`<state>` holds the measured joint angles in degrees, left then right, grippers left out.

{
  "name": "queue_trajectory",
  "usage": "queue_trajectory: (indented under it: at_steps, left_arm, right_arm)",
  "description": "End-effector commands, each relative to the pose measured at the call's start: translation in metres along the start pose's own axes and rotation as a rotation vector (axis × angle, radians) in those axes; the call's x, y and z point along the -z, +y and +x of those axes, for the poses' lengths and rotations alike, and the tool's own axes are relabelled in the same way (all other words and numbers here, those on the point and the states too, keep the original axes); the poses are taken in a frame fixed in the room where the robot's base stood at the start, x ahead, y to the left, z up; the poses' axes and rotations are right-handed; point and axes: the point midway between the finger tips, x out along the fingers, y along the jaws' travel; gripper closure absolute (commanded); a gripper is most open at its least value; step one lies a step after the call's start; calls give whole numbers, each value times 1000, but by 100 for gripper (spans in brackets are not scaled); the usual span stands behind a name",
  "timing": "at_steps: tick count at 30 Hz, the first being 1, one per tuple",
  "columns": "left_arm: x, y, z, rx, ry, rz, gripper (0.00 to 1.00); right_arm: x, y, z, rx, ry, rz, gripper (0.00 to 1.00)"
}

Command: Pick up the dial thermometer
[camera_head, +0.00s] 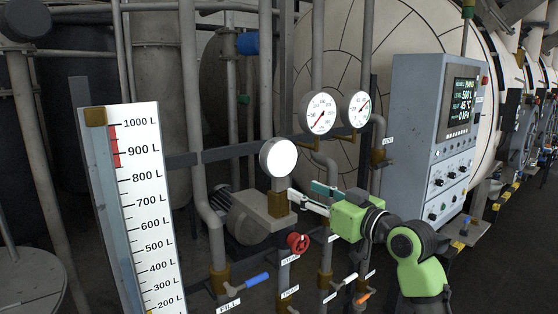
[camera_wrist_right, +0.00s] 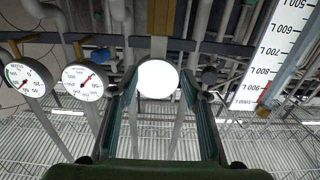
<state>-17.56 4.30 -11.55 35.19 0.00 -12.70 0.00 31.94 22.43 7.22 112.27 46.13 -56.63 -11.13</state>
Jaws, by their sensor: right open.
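A round dial with a bright white, washed-out face (camera_head: 278,158), which looks like the dial thermometer, stands upright on a brass fitting (camera_head: 279,204) in the pipework. Its markings cannot be read. My right gripper (camera_head: 306,196) is open, just right of and slightly below the dial in the head view. In the right wrist view the white dial (camera_wrist_right: 157,78) shows between the two fingers of the gripper (camera_wrist_right: 157,92), with a gap on both sides. I see no contact. My left gripper is not in view.
Two gauges with readable needles (camera_head: 318,112) (camera_head: 358,108) stand behind. A litre scale (camera_head: 146,215) is at left. A red handwheel (camera_head: 298,243) and valve levers lie below. A control cabinet (camera_head: 436,135) stands at right. Pipes crowd the area around the gripper.

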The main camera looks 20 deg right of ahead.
Motion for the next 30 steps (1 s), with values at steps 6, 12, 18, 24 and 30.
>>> queue_trajectory:
  at_steps: [6, 12, 18, 24, 30]
  left_arm:
    - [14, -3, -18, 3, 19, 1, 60]
    - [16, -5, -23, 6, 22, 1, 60]
    - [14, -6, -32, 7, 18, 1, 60]
    - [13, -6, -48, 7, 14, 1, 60]
    - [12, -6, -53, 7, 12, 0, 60]
  right_arm:
    - [3, -1, 46, 2, -2, 5, 57]
    - [0, 0, 67, -1, -3, 2, 57]
    - [2, 1, 80, -1, -2, 3, 57]
    - [2, 4, 106, 0, -2, 5, 57]
    - [-1, 4, 121, -1, -2, 2, 57]
